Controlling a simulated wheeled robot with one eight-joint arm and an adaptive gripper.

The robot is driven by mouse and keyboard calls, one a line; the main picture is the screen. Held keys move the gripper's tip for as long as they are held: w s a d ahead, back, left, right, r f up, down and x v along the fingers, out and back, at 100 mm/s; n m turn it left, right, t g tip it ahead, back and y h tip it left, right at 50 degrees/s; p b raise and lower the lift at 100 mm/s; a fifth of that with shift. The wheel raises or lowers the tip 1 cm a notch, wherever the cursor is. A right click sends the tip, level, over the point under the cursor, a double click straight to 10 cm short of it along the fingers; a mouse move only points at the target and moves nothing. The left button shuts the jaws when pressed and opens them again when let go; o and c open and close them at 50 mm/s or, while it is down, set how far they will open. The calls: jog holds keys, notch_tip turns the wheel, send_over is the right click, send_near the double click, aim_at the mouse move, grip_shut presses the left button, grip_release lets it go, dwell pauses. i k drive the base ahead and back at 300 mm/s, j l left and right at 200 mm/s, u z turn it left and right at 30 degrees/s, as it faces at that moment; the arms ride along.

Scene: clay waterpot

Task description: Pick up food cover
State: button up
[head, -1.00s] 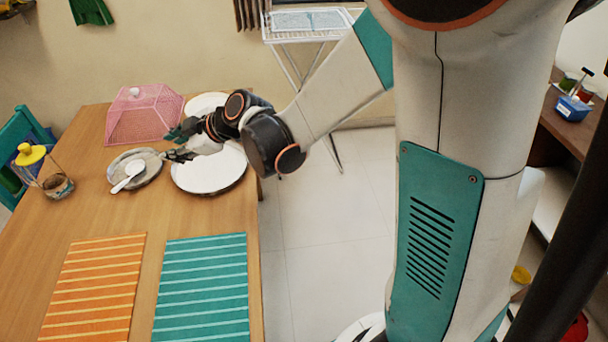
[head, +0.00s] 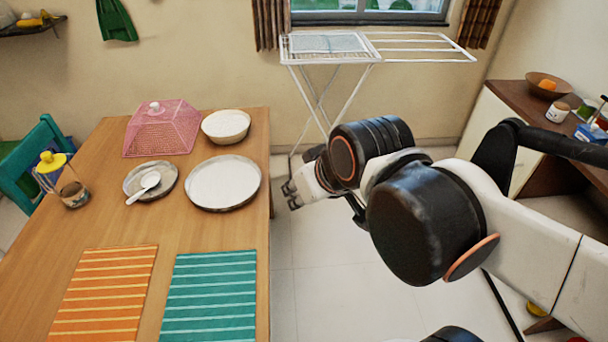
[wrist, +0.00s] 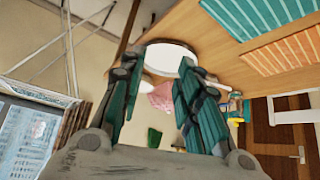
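The pink mesh food cover (head: 163,128) with a white knob on top stands on the far left part of the wooden table (head: 110,215). It also shows in the wrist view (wrist: 161,96), small and partly hidden behind the plate and a finger. My gripper (head: 292,192) is to the right of the table in the head view, well apart from the cover and holding nothing. In the wrist view my gripper (wrist: 160,78) has its two teal fingers spread apart with nothing between them.
A white bowl (head: 226,126), a large round plate (head: 223,184), a small plate (head: 138,184) with a spoon, and a yellow-lidded jar (head: 74,194) stand near the cover. Orange (head: 103,295) and teal (head: 215,296) mats lie in front. A drying rack (head: 325,80) stands behind.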

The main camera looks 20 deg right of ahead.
aim_at(156, 110)
jog(key=k+u, duration=0.4)
jog(key=k+j+u, duration=0.15)
jog(key=u, duration=0.2)
jog(key=i+l+u, duration=0.1)
jog(key=l, duration=0.25)
jog(key=i+l+u, duration=0.15)
jog(key=i+l, duration=0.15)
jog(key=i+l+u, duration=0.1)
jog(key=l, duration=0.35)
jog(key=i+l+u, duration=0.15)
jog(key=i+l, duration=0.1)
jog(key=l, duration=0.1)
